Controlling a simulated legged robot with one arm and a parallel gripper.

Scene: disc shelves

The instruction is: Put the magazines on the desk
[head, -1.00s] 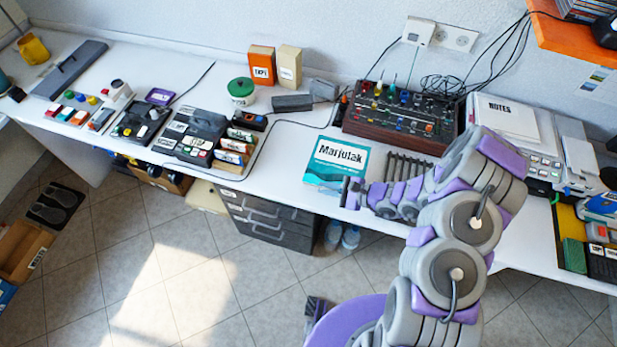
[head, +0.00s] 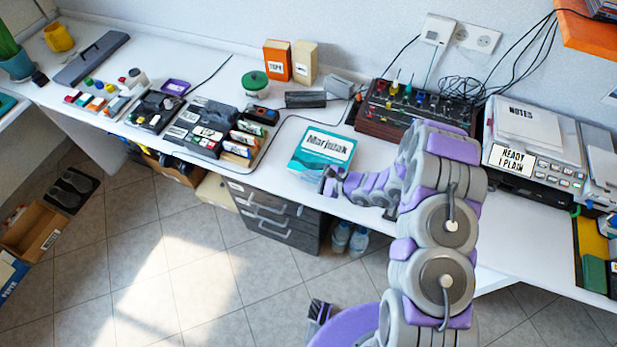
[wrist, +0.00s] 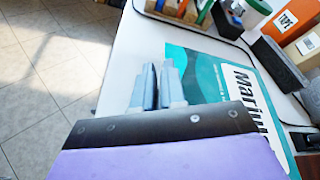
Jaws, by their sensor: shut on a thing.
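The teal-and-white magazine marked "Marjutak" (head: 322,150) is over the front part of the white desk (head: 385,205), right of the disc tray. It looks nearly flat; I cannot tell whether it fully rests on the desk. My gripper (head: 325,182) is at its near right edge, with the arm coming from the right. In the wrist view my gripper (wrist: 155,82) has its grey fingers close together, shut on the edge of the magazine (wrist: 205,75). The gripper's base covers part of the magazine there. No other magazine is clearly visible.
A tray of black and coloured items (head: 210,130) is left of the magazine. A mixer with knobs (head: 412,108), a green-lidded jar (head: 255,82) and boxes (head: 277,60) stand behind. A printer (head: 535,160) is at right. Dark drawers (head: 275,215) are below the desk.

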